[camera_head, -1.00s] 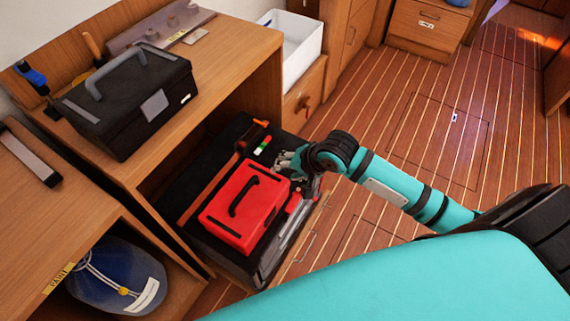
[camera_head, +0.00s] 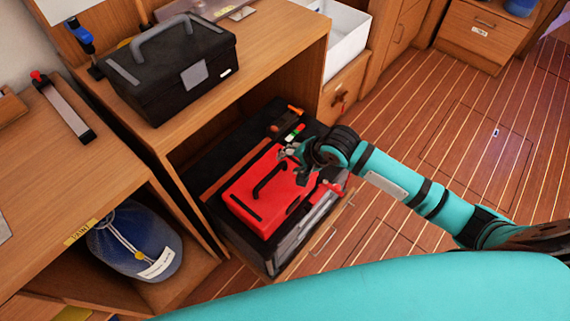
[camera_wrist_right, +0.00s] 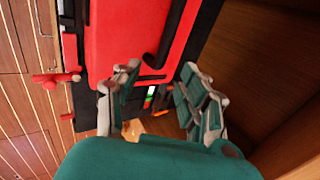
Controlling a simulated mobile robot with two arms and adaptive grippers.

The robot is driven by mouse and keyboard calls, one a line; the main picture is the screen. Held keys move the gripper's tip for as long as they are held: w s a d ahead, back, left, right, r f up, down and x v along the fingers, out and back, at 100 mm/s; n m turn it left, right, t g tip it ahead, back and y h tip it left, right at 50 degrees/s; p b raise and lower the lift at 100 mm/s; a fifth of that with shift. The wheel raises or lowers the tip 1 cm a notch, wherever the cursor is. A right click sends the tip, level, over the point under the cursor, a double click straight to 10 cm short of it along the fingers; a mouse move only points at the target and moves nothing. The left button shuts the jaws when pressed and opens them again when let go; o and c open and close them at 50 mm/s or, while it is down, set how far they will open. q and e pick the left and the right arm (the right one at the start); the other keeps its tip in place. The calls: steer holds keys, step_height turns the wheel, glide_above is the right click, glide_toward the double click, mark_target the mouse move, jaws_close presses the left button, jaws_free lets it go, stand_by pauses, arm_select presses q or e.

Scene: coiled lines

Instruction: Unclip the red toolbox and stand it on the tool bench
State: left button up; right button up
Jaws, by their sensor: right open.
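The red toolbox (camera_head: 262,205), with a black handle on its lid, lies in the dark open drawer (camera_head: 212,165) below a wooden bench. My right gripper (camera_head: 290,155) is open at the toolbox's far right corner in the head view. In the right wrist view the open fingers (camera_wrist_right: 160,80) are spread, with the red toolbox (camera_wrist_right: 120,35) just beyond the tips. I cannot tell whether they touch it. A red clip-like part (camera_head: 328,187) shows beside the toolbox on the right. My left gripper is not in view.
A black toolbox (camera_head: 165,85) stands on the wooden bench top (camera_head: 285,35), with bare wood to its right. A white bin (camera_head: 348,45) stands behind.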

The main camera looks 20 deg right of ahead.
mark_target(283, 164)
steer(key=x, duration=0.5)
steer(key=shift+b, duration=0.35)
jaws_close()
